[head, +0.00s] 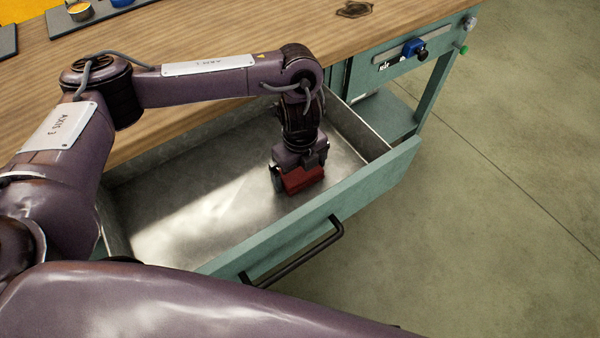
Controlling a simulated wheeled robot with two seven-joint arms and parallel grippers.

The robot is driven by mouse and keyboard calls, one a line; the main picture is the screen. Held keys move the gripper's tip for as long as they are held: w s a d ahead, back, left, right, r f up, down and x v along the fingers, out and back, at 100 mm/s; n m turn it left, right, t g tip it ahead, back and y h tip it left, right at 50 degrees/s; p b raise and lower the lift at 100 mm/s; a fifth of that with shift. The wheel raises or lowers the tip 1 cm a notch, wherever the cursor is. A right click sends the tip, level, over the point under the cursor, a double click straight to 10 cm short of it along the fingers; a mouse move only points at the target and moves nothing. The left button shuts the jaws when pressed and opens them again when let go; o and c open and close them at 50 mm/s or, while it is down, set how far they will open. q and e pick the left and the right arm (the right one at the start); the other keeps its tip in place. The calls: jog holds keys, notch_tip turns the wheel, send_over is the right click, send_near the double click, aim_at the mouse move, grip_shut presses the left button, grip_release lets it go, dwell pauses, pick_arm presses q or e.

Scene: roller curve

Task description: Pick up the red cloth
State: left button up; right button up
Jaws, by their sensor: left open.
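The red cloth (302,180) is a small dark red bundle inside the open metal drawer (190,200), near its front panel. My left gripper (299,187) reaches down into the drawer from above, right at the cloth. Its fingers are open, one on either side of the cloth. I cannot tell whether they touch it. The gripper body hides the cloth's far side. My right gripper is out of view.
The drawer's green front panel (370,178) carries a black bar handle (295,256). The wooden bench top (190,35) lies behind. Blue and green fittings sit on the bench's right end. The rest of the drawer floor looks bare.

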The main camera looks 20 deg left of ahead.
aim_at(300, 169)
pick_arm(q)
jog(key=c, duration=0.7)
jog(key=shift+r+p, duration=0.3)
jog(key=shift+r, duration=0.3)
notch_tip(300, 169, up, 3)
jog(key=shift+w+r+p, duration=0.1)
jog(key=shift+w+p, duration=0.05)
jog(key=shift+p, duration=0.5)
notch_tip(300, 169, up, 16)
jog(key=p, duration=0.3)
jog(key=shift+f+p, duration=0.2)
jog(key=shift+p, duration=0.1)
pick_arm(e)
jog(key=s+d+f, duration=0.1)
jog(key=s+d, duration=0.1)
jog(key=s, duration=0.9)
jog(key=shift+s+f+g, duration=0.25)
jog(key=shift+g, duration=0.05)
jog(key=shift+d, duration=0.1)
